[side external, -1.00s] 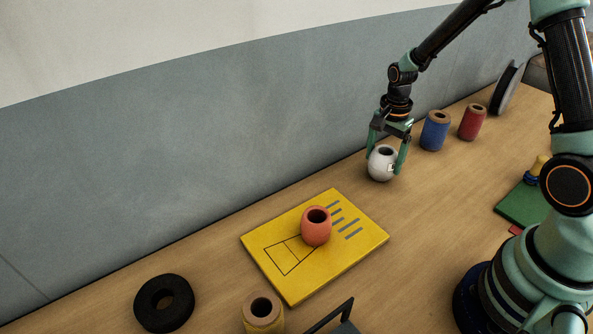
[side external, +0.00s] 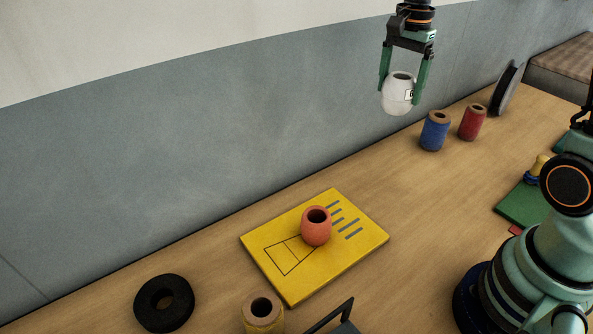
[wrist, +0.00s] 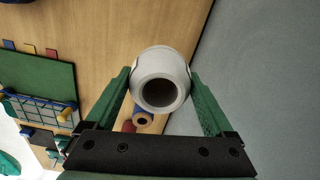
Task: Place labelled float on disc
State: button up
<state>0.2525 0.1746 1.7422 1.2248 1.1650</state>
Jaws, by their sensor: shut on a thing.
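The labelled float (side external: 397,97) is a white barrel with a hole through its top and a small dark-marked label on its right side. My gripper (side external: 402,84) is shut on it and holds it upright, high above the table near the wall. In the wrist view the white float (wrist: 160,66) sits between the two green fingers, its open end facing the camera. A black disc-like ring (side external: 165,303) lies flat on the table at the front left; I cannot tell whether it is the task's disc.
An orange float (side external: 316,227) stands on a yellow board (side external: 283,258) mid-table. A yellow spool (side external: 262,314) stands at the front. Blue (side external: 435,131) and red (side external: 472,122) spools and an upright grey reel (side external: 506,89) stand at the back right. A green board (side external: 524,205) lies right.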

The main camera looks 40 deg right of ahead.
jog(key=w+a+r+n, duration=0.3)
jog(key=w+a, duration=0.1)
jog(key=a, duration=0.8)
jog(key=n, duration=0.9)
send_over(185, 303)
notch_tip(185, 303, down, 19)
jog(key=shift+r, duration=0.1)
jog(key=o, duration=1.2)
